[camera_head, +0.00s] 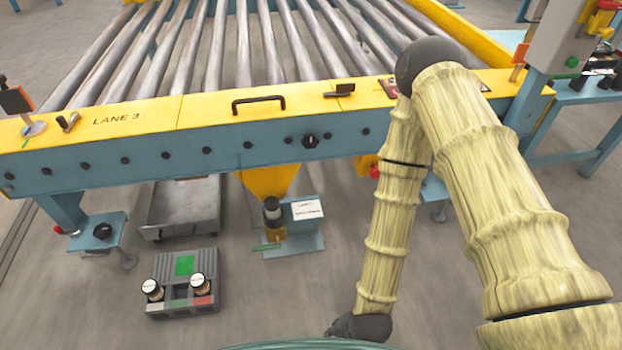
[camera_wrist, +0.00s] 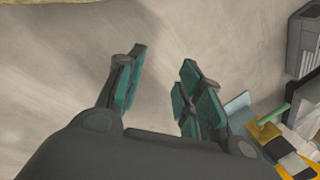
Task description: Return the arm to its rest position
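My arm, in pale yellow ribbed covers, shows in the head view with its elbow over the right part of the conveyor's yellow rail. The forearm hangs down from there to a dark wrist at the bottom edge, and the fingers are out of that picture. In the wrist view my gripper (camera_wrist: 155,88) has its two teal-padded fingers spread apart. Nothing is between them, and grey floor shows behind them.
The roller conveyor (camera_head: 112,155), marked LANE 3, stands ahead. Below it are a grey bin (camera_head: 182,212), a yellow bracket (camera_head: 268,180) and a grey pallet (camera_head: 160,270) with two small round-topped parts (camera_head: 199,285). A control box (camera_head: 565,35) stands at right.

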